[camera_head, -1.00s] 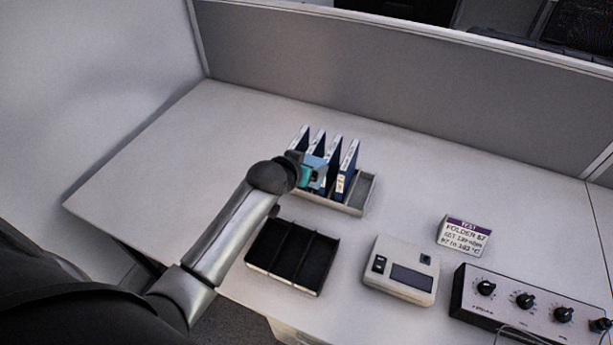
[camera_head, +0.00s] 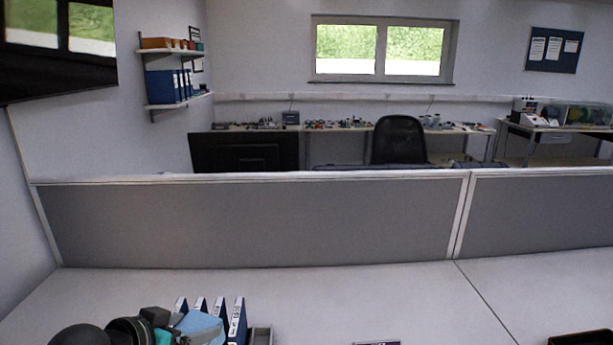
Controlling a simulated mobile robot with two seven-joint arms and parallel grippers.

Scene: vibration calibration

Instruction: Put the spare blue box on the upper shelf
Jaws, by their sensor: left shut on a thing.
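My left gripper (camera_head: 186,334) is at the bottom left, over the near desk, shut on a light blue box (camera_head: 203,323). The gripper and the picture's bottom edge hide part of the box. It is close to a row of dark blue binders (camera_head: 237,322) with white labels, standing in a grey rack (camera_head: 262,336); I cannot tell if they touch. Two wall shelves are at the far left. The upper shelf (camera_head: 178,51) carries orange and other small boxes (camera_head: 157,43). The lower shelf (camera_head: 184,104) carries blue binders (camera_head: 162,87). My right gripper is not in view.
A grey partition (camera_head: 250,222) stands behind the near desk (camera_head: 350,300). Beyond it are a dark monitor (camera_head: 243,152), a black chair (camera_head: 399,140) and a cluttered bench (camera_head: 340,127). The middle of the near desk is clear.

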